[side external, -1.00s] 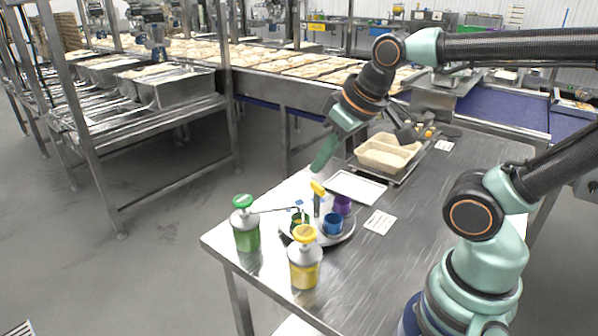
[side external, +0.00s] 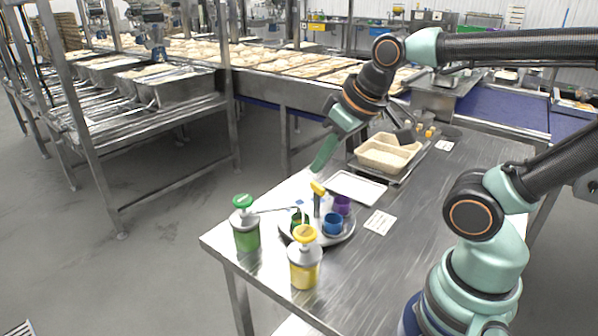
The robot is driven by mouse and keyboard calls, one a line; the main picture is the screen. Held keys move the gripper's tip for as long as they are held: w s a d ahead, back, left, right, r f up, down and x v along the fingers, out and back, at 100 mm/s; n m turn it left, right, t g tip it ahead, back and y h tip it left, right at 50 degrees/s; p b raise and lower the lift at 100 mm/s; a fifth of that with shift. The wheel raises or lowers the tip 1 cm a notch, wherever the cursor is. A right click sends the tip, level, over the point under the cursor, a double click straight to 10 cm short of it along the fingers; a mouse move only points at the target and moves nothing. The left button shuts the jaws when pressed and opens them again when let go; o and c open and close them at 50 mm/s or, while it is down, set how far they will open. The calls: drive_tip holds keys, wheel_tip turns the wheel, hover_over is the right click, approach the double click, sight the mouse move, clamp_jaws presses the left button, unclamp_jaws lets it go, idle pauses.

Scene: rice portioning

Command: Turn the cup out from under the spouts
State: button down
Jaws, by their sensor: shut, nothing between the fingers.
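A round grey turntable (side external: 345,236) sits near the table's front left. It carries a blue cup (side external: 333,224), a purple cup (side external: 342,205) and a dark green cup (side external: 300,219), partly hidden by a spout. A yellow-topped peg (side external: 318,188) stands up among the cups. A green pump bottle (side external: 245,226) stands at the left and a yellow pump bottle (side external: 305,262) in front; their spouts reach toward the turntable. My gripper (side external: 318,170) is shut and empty, pointing down just above and behind the peg. I cannot tell whether it touches the peg.
A white tray (side external: 357,187) lies behind the turntable, and a beige compartment tray (side external: 388,153) with pale food stands farther back. A printed card (side external: 380,222) lies right of the turntable. The table's (side external: 420,240) middle right is clear.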

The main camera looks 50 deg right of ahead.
idle(0.4)
drive_tip(key=c, duration=1)
unclamp_jaws()
drive_tip(key=shift+o, duration=0.7)
drive_tip(key=shift+w+d+r, duration=0.1)
drive_tip(key=shift+w+d, duration=0.1)
drive_tip(key=shift+w, duration=0.05)
drive_tip(key=m+g, duration=0.4)
drive_tip(key=g, duration=0.2)
hover_over(318, 185)
wheel_tip(318, 185, down, 3)
wheel_tip(318, 185, down, 12)
drive_tip(key=shift+r, duration=0.15)
clamp_jaws()
